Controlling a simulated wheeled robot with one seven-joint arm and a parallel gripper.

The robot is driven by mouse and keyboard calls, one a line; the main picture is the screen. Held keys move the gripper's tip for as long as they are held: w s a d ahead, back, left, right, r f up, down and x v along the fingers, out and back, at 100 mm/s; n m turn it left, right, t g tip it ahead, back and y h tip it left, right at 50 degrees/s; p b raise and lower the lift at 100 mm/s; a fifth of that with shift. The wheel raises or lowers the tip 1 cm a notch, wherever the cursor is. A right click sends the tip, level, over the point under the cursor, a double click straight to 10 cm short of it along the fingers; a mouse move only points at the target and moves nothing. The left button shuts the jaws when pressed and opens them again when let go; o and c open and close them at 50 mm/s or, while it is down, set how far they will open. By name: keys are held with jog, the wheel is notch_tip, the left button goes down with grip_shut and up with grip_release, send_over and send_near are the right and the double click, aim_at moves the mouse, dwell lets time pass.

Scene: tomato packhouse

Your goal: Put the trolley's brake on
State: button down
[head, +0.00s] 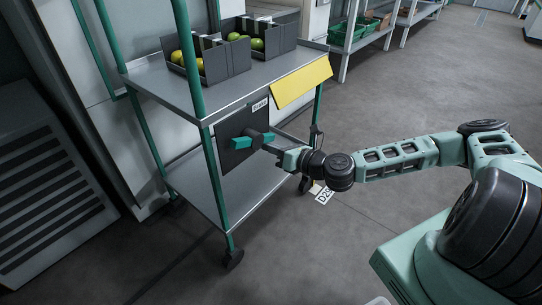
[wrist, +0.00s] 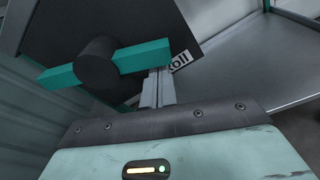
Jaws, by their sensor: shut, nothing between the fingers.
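The trolley (head: 215,112) is a grey two-shelf cart with green posts. A dark brake panel (head: 232,162) hangs below its top shelf, with a teal bar handle (head: 243,142) on a round black hub. The handle lies nearly level in the head view. In the wrist view the handle (wrist: 142,56) crosses the hub (wrist: 97,68), its right end near a white label (wrist: 180,61) reading "Roll". My gripper (head: 273,148) is shut and empty at the handle's right end. Its fingers (wrist: 157,80) are just below that end; I cannot tell whether they touch.
Two dark boxes of fruit (head: 222,62) stand on the top shelf. A yellow sheet (head: 300,83) hangs at its edge. The lower shelf (head: 240,195) looks empty. A caster (head: 233,258) rests on the floor. Open floor (head: 410,100) lies to the right.

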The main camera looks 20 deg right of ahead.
aim_at(272, 136)
jog(key=shift+d+r, duration=0.15)
jog(key=shift+r, duration=0.2)
dwell(0.3)
jog(key=shift+w+d+r+n+p, duration=0.1)
jog(key=shift+d+r+n+p, duration=0.1)
jog(key=shift+n+p, duration=0.35)
jog(key=r+n+p, duration=0.1)
jog(key=n+p, duration=0.1)
jog(key=shift+w+d+r+n+h, duration=0.2)
jog(key=shift+d+r+n+h, duration=0.15)
jog(key=shift+r+h, duration=0.05)
jog(key=r+n+p, duration=0.1)
jog(key=n, duration=0.1)
jog(key=r+n+p, duration=0.1)
jog(key=shift+d+r+n+t+h+p, duration=0.2)
jog(key=shift+r+n+t+h+p, duration=0.1)
jog(key=shift+r+n+h, duration=0.1)
dwell(0.5)
